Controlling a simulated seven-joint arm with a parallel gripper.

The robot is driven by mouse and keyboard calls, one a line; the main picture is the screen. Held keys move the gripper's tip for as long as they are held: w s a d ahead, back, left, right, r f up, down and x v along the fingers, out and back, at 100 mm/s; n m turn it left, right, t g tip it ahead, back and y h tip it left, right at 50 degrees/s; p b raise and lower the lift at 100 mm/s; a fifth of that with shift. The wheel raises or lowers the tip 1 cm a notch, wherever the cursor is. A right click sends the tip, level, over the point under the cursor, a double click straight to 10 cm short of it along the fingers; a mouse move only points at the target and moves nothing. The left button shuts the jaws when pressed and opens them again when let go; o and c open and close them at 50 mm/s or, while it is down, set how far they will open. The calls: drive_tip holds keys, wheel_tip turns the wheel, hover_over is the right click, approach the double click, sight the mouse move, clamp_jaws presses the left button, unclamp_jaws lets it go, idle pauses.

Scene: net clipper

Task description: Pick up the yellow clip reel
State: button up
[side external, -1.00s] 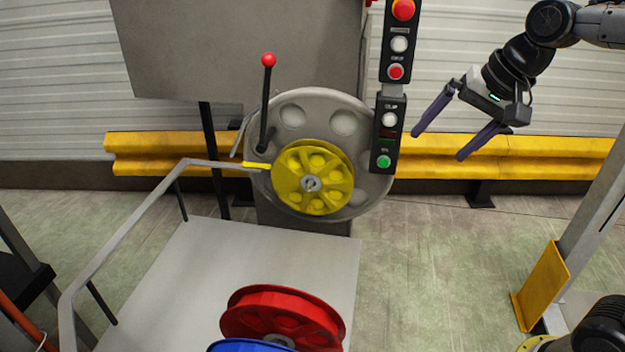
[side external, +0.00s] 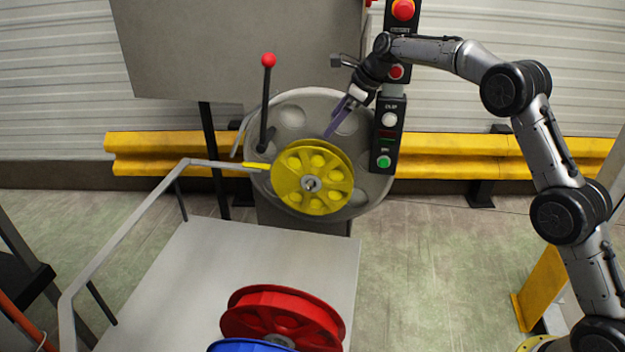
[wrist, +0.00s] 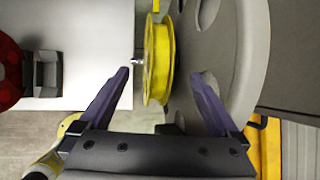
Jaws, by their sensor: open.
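The yellow clip reel (side external: 312,178) is mounted on its hub against the large grey disc (side external: 350,122) of the machine. My gripper (side external: 331,133) is at the reel's upper right edge in the side view, with its purple fingers pointing down toward the rim. In the wrist view the yellow reel (wrist: 158,58) is seen edge-on, ahead of and between the two spread fingertips of my gripper (wrist: 160,78). The gripper is open and holds nothing. The right finger lies on the grey disc's side of the reel, the left finger on the outer side.
A black lever with a red knob (side external: 268,60) stands left of the reel. A button panel (side external: 388,135) is close to my wrist on the right. A red reel (side external: 283,315) and a blue reel (side external: 250,345) are at the front of the grey table (side external: 255,255).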

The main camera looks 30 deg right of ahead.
sight(314, 144)
drive_tip(key=x, duration=1.2)
drive_tip(key=shift+w, duration=0.1)
clamp_jaws()
drive_tip(key=shift+r, duration=0.1)
idle(0.5)
